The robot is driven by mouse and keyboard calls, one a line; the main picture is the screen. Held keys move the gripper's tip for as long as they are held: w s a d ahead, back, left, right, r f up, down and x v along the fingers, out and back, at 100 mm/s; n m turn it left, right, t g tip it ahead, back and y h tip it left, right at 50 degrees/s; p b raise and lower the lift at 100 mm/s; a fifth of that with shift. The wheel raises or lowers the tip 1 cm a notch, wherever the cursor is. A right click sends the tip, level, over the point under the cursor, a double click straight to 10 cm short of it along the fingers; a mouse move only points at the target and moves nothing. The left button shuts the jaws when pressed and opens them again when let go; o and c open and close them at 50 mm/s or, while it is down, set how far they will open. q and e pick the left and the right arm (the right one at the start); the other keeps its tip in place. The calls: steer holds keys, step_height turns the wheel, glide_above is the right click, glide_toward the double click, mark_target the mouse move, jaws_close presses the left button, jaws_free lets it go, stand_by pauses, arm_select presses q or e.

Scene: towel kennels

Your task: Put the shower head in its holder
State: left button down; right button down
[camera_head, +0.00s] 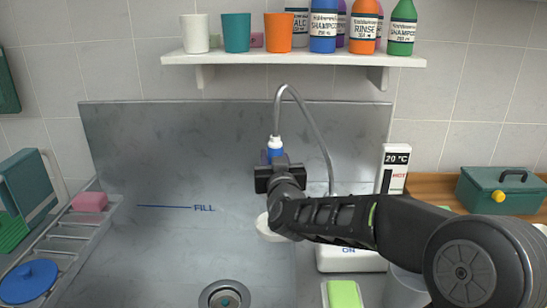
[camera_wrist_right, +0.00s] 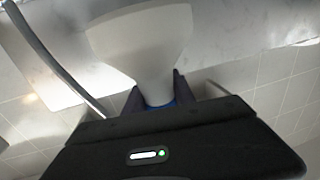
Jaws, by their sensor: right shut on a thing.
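The shower head shows its white bell-shaped end (camera_head: 268,230) low in the head view, partly hidden behind my right arm. Its blue grip (camera_head: 275,146) sticks up above the gripper, and a grey hose loops from its top. My right gripper (camera_head: 273,165) is shut on the grip and holds the shower head upside down above the steel tub. In the right wrist view the white bell (camera_wrist_right: 145,38) rises above the blue band (camera_wrist_right: 160,105) between the fingers (camera_wrist_right: 158,98). I cannot make out the holder for certain. My left gripper is not in view.
A white unit with a temperature display (camera_head: 396,160) stands right of my gripper. A shelf (camera_head: 290,58) above carries cups and bottles. A rack (camera_head: 75,236) with pink soap is at the left, and a green box (camera_head: 500,192) at the right. The tub's left middle is clear.

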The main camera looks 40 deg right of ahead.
step_height(320, 180, down, 9)
steer(key=b, duration=0.7)
steer(key=shift+b, duration=0.3)
steer(key=shift+f+b, duration=0.8)
steer(key=shift+f, duration=0.05)
steer(key=shift+f+b, duration=0.35)
steer(key=shift+b, duration=0.1)
stand_by(0.5)
steer(key=c, duration=1.2)
jaws_free()
steer(key=shift+o, duration=1.2)
steer(key=shift+f, duration=0.1)
steer(key=shift+s, duration=0.1)
